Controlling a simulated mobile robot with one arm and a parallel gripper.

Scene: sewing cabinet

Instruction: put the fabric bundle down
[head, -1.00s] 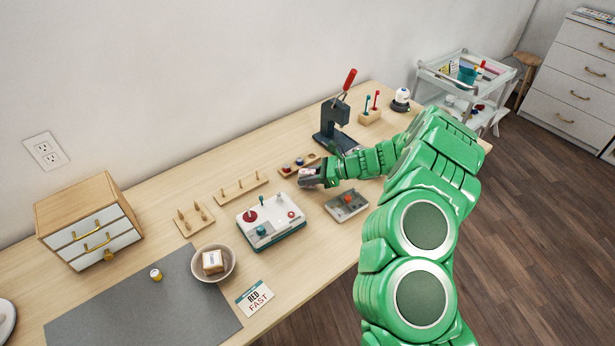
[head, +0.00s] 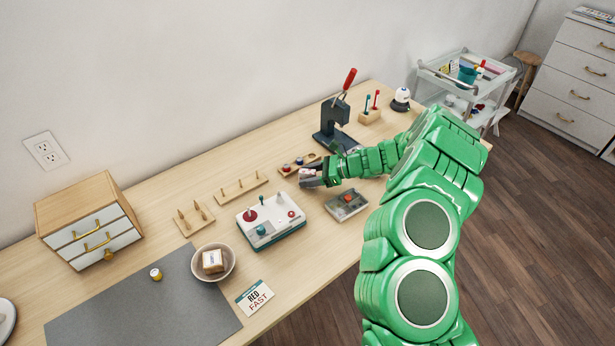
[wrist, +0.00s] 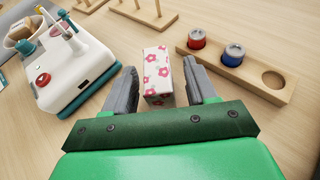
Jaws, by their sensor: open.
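The fabric bundle (wrist: 157,75) is a small white block with pink flowers. In the wrist view it stands on the wooden table between the two grey fingers of my gripper (wrist: 158,88). There is a gap between the bundle and each finger, so the gripper is open around it. In the head view my gripper (head: 309,177) is low over the table, left of the press, and the bundle is mostly hidden by the fingers there.
A wooden holder (wrist: 240,70) with a red and a blue spool is right of the bundle. The white and teal machine (head: 270,222) is to the left. A peg rack (head: 241,187) is behind. A grey box (head: 346,204) sits at the front. The grey mat (head: 145,305) is far left.

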